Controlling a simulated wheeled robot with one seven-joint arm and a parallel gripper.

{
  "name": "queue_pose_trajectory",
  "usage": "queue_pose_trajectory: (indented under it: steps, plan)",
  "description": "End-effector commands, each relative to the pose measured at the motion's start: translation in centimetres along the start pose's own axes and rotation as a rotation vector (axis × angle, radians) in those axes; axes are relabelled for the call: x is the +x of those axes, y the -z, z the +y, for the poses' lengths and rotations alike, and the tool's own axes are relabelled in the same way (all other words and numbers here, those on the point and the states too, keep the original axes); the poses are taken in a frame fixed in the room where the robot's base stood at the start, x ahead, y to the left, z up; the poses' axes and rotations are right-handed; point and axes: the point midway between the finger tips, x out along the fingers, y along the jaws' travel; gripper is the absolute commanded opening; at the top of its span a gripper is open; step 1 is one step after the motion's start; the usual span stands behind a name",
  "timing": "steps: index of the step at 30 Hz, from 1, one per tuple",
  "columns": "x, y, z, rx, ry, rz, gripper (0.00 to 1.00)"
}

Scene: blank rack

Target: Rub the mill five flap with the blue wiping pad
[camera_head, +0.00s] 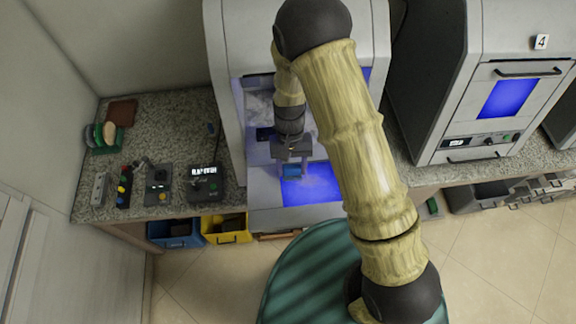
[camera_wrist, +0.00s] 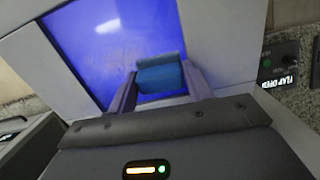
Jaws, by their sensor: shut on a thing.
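The blue wiping pad (camera_wrist: 160,76) is held between the fingers of my gripper (camera_wrist: 160,90) in the wrist view. In the head view my gripper (camera_head: 291,166) is shut on the pad (camera_head: 291,171), over the lowered flap (camera_head: 262,212) of the machine in the middle. The flap has a blue window (camera_head: 318,188) with pale smears on it, also visible in the wrist view (camera_wrist: 80,40). The pad is over the lit window; I cannot tell whether it touches. No number five shows; my arm covers part of the machine.
A control box reading "FLAP OPEN" (camera_head: 204,183) stands left of the machine, beside other small devices (camera_head: 158,184). A green rack (camera_head: 104,138) is at the back left. Blue (camera_head: 174,234) and yellow (camera_head: 226,229) bins sit below the counter. Machine 4 (camera_head: 440,145), its flap shut, stands right.

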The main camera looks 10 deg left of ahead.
Motion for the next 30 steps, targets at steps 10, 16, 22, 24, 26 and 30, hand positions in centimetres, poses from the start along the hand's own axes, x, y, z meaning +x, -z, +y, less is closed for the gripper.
queue_pose_trajectory:
  steps: [10, 16, 22, 24, 26, 30]
  plan:
    - [0.2, 0.1, 2.4, 0.000, 0.000, 0.000, 0.32]
    - [0.2, 0.1, 2.6, -0.001, 0.000, 0.000, 0.32]
    - [0.2, 0.1, 2.8, 0.000, 0.000, 0.000, 0.32]
    - [0.2, 0.2, 3.1, 0.001, 0.000, 0.000, 0.32]
    - [0.3, 0.2, 3.5, 0.001, 0.000, 0.000, 0.32]
    - [0.3, 0.2, 4.6, 0.000, 0.000, -0.001, 0.32]
